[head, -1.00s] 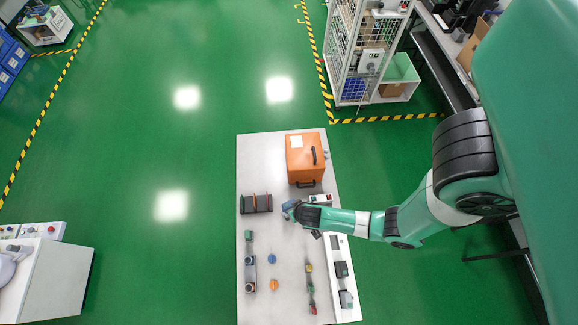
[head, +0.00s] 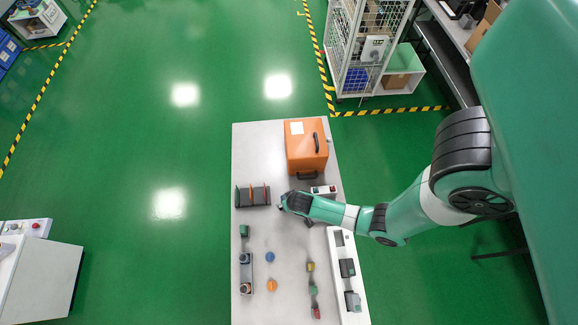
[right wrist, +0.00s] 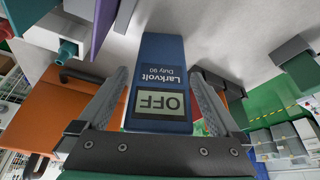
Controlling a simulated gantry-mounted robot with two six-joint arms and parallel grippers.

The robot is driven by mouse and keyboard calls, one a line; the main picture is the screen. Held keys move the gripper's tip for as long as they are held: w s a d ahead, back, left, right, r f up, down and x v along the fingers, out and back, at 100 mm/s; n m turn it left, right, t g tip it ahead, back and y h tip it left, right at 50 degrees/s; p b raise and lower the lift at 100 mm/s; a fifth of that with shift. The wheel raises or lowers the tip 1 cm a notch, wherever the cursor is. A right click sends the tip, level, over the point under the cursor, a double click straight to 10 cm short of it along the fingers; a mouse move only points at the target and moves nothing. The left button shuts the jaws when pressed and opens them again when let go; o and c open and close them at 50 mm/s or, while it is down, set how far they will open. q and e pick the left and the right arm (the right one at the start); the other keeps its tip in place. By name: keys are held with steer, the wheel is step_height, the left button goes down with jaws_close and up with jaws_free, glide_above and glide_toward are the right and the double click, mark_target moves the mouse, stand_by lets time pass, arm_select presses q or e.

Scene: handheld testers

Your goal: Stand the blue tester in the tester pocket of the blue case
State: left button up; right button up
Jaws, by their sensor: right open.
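The blue tester (right wrist: 161,55), with a grey display reading OFF and the label Larkvolt Duty 90, is between the fingers of my right gripper (right wrist: 158,78) in the right wrist view. The fingers are open, one on each side of it. In the head view my right gripper (head: 283,201) is low over the table and hides the tester. I cannot make out a blue case for certain; the closed case in the head view is orange (head: 305,150). My left gripper is not in view.
A dark rack with orange dividers (head: 253,196) stands left of my right gripper. Blue and orange round pieces (head: 270,257) and several small devices sit nearer the table's front. The table's middle is fairly clear.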

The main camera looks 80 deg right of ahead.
steer(key=shift+r, duration=0.1)
jaws_close()
steer(key=shift+r+p, duration=0.5)
steer(key=shift+r, duration=0.05)
steer(key=s+a+r+p, duration=0.8)
steer(key=a+r+p, duration=0.3)
steer(key=p, duration=0.6)
steer(key=shift+a+r, duration=0.2)
steer(key=shift+r, duration=0.3)
steer(key=shift+s, duration=0.1)
